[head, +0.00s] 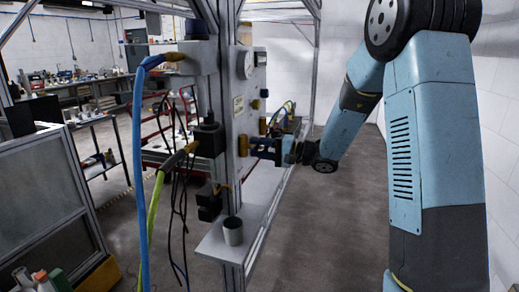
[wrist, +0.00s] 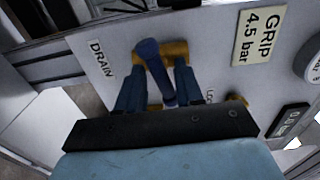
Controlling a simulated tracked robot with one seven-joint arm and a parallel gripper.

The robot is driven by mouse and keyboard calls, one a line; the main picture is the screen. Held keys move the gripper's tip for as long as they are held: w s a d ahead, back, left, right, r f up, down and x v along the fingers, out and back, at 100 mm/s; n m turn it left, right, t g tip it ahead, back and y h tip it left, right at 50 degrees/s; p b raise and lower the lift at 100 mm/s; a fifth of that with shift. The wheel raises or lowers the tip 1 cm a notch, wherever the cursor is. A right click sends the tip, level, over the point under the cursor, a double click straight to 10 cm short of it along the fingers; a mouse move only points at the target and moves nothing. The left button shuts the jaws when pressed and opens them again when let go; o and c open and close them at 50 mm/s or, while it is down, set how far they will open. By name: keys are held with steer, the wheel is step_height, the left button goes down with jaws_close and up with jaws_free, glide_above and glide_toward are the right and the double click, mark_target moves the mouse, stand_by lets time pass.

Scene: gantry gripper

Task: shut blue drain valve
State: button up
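The blue drain valve handle (wrist: 158,74) shows in the wrist view beside the DRAIN label (wrist: 101,58) on a pale panel. Its round end lies by a brass fitting (wrist: 174,50), and its lever slants down the picture toward my palm. My gripper (wrist: 160,66) is open, with one finger on each side of the handle. A gap shows between the lever and each finger. The lever's lower end is partly hidden behind my palm edge. In the head view my gripper (head: 257,147) is at the panel's right side, and the handle cannot be told apart from my fingers.
A GRIP 4.5 bar label (wrist: 258,35) and a gauge (wrist: 309,62) are right of the valve. A second brass fitting (wrist: 236,100) sits close by. In the head view, blue and green hoses (head: 138,150) hang left of the post, and a grey cup (head: 232,231) stands on the ledge.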

jaws_close()
steer(key=shift+f, duration=0.1)
steer(key=shift+s+m, duration=0.1)
steer(key=shift+m, duration=1.2)
steer(key=shift+o, duration=1.1)
jaws_free()
steer(key=shift+d, duration=0.1)
